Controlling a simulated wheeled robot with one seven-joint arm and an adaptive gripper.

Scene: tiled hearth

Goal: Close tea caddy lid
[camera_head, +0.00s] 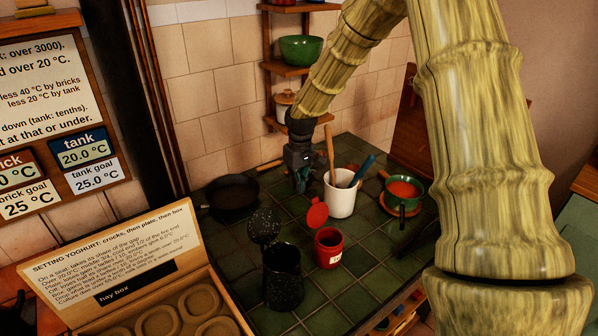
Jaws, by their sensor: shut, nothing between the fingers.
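The tea caddy (328,247) appears to be the small red canister with a pale label, standing upright on the green tiled hearth. Its round red lid (317,214) stands open, tilted up at the back left of the rim. My gripper (300,187) is shut and empty, pointing down behind the lid, higher in the picture. It looks apart from the lid, though the depth between them is hard to tell.
A white crock (341,200) with utensils stands just right of my gripper. A green pot (403,178) with red contents is farther right. A speckled dark jug (283,283) with a raised lid is front left of the caddy. A black pan (233,193) lies at the back left.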

